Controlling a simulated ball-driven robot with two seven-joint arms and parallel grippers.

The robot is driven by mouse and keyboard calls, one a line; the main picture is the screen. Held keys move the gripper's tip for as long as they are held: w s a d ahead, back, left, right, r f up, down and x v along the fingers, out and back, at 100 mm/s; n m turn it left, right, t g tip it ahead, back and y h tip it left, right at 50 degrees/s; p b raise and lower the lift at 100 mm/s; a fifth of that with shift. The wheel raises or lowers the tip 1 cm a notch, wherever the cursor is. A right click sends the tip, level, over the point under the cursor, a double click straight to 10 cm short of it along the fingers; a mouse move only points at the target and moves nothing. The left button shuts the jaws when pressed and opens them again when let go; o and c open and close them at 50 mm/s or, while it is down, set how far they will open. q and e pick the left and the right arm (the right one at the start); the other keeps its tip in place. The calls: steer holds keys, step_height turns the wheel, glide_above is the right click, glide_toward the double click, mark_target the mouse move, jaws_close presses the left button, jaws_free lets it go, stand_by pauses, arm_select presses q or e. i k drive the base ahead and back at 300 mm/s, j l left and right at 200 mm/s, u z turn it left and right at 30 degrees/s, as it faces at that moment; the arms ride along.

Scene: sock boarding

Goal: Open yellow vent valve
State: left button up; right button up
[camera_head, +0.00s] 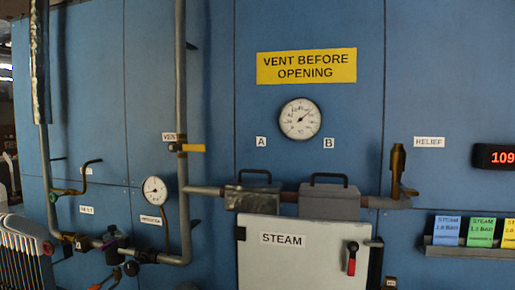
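The yellow vent valve lever (193,148) sits on the vertical grey pipe (182,90), left of centre in the head view. The lever points to the right, horizontal and across the line of the pipe. A small white VENT label (169,137) is just above and to the left of it. The valve body at the pipe is small and dark. Neither of my grippers shows in this view.
A grey STEAM box (285,262) with a red-handled latch (351,264) stands below right. A brass relief valve (397,170), a large gauge (300,119) and a small gauge (154,190) are on the blue panel wall. Pipes and small valves crowd the lower left.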

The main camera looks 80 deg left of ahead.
mark_target(173, 147)
steer(key=u, duration=3.2)
